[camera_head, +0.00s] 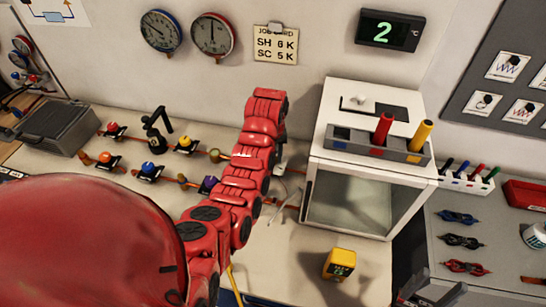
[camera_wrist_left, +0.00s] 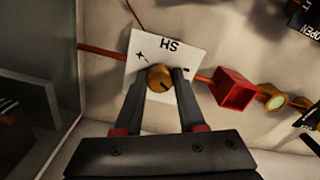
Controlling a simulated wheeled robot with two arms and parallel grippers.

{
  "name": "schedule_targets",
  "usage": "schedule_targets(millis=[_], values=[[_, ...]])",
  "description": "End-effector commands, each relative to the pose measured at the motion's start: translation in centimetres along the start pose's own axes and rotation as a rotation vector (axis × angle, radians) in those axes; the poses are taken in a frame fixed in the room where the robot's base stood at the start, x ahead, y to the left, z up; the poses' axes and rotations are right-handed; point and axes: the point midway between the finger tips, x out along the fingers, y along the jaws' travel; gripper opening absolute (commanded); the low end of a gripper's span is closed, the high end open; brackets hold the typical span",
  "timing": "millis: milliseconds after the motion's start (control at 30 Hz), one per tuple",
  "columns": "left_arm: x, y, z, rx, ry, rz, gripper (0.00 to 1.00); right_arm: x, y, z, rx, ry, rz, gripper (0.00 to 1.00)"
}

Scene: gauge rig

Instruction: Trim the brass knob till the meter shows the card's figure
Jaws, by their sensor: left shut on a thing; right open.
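The brass knob (camera_wrist_left: 159,78) sits on a white plate (camera_wrist_left: 150,50) marked SH, which appears upside down in the left wrist view. My left gripper (camera_wrist_left: 160,82) is shut on the knob, one dark finger on each side. In the head view my red left arm hides that gripper and the knob. The job card (camera_head: 275,45) on the wall reads SH 6 K and SC 5 K. The dark wall meter (camera_head: 390,30) shows a green 2 with °C. A yellow hand-held meter (camera_head: 340,264) stands on the bench, its figure unreadable. My right gripper (camera_head: 432,290) is open at bottom right.
A white glass-fronted box (camera_head: 365,180) stands right of my left arm, with a grey rack holding red and yellow tubes on top. Several coloured valves line the pipes at left. Two round gauges, blue-rimmed (camera_head: 162,31) and red-rimmed (camera_head: 213,35), hang on the wall.

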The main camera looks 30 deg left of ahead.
Motion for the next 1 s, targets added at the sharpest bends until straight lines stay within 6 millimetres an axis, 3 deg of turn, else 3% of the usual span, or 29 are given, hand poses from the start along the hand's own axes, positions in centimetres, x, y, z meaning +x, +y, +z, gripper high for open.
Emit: schedule_targets(millis=[267, 300, 467, 767, 867, 1000], values=[[-0.1, 0.1, -0.1, 0.001, 0.002, 0.002, 0.0, 0.0, 0.0, 0.0, 0.0, 0.0, 0.0, 0.61], [-0.1, 0.1, -0.1, 0.001, 0.003, 0.002, 0.41, 0.0, 0.0, 0.0, 0.0, 0.0, 0.0, 0.61], [-0.1, 0.1, -0.1, 0.0, 0.002, 0.001, 0.69, 0.0, 0.0, 0.0, 0.0, 0.0, 0.0, 0.61], [-0.2, 0.0, 0.0, 0.0, 0.001, 0.0, 0.69, 0.1, 0.0, 0.0, 0.0, 0.0, 0.0, 0.61], [-1.0, 0.0, -0.1, -0.001, 0.001, 0.0, 0.69, 0.9, 0.1, -0.2, 0.0, 0.0, 0.0, 0.61], [-3.6, 0.0, 0.0, -0.001, 0.0, 0.001, 0.69, 3.3, 0.2, -0.6, 0.0, 0.0, 0.0, 0.61]])
